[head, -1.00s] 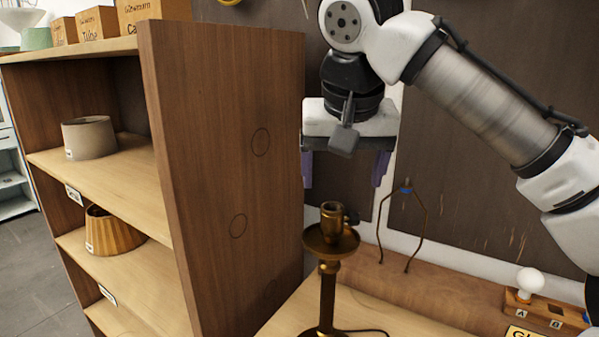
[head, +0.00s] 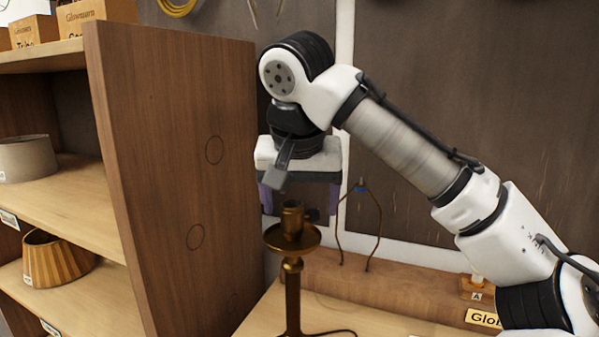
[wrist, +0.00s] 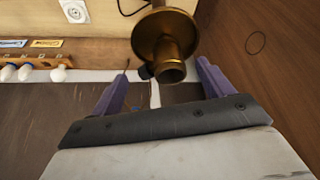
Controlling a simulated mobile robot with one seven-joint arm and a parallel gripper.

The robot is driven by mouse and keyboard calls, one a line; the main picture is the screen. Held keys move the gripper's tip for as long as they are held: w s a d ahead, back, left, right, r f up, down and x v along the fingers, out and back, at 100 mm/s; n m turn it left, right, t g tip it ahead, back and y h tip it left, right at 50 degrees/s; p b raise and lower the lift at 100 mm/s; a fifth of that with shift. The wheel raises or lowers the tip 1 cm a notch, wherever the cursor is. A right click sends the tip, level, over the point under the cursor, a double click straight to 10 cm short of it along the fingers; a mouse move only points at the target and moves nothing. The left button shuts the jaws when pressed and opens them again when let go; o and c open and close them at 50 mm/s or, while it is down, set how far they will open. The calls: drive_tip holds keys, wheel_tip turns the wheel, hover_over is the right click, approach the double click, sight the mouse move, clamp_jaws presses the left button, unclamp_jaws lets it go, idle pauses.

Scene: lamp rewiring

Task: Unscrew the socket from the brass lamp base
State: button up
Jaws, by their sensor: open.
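The brass lamp base (head: 292,285) stands upright on the bench, with a round dish below its top. The brass socket (head: 292,218) sits upright on top of it, with a small dark knob on its side. In the wrist view the socket (wrist: 170,68) shows end-on with its open mouth toward the camera. My gripper (head: 300,205) is just above and around the level of the socket's top. Its two purple fingers (wrist: 162,82) are apart, one on each side of the socket in the wrist view, with nothing between them held. I cannot tell how far the fingers are from the socket in depth.
A wooden shelf unit (head: 180,170) with lampshades (head: 52,260) stands close on the left. A wire harp (head: 362,185) stands behind the lamp. A rack of bulbs (wrist: 35,70) shows in the wrist view. A cord (head: 330,333) lies by the lamp's foot.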

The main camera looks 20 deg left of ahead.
sight(296, 209)
drive_tip(key=shift+x, duration=1.4)
drive_tip(key=shift+c, duration=0.2)
drive_tip(key=c, duration=1)
drive_tip(key=o, duration=0.3)
drive_tip(key=shift+c, duration=1.1)
drive_tip(key=shift+a+r+n+y+p, duration=0.1)
drive_tip(key=shift+r+n+y+p, duration=0.2)
drive_tip(key=shift+n+p, duration=0.65)
drive_tip(key=n+p, duration=0.1)
drive_tip(key=n, duration=0.1)
drive_tip(key=n+g+y+p, duration=0.1)
drive_tip(key=n+p, duration=0.1)
drive_tip(key=shift+w+a, duration=0.2)
drive_tip(key=shift+a, duration=0.05)
drive_tip(key=shift+a+f+n+g+y+p, duration=0.15)
drive_tip(key=shift+n+g+y+p, duration=0.1)
drive_tip(key=shift+n, duration=0.3)
drive_tip(key=shift+d+f+n+g+y+p, duration=0.15)
drive_tip(key=shift+n+g+p, duration=0.1)
drive_tip(key=shift+n, duration=0.25)
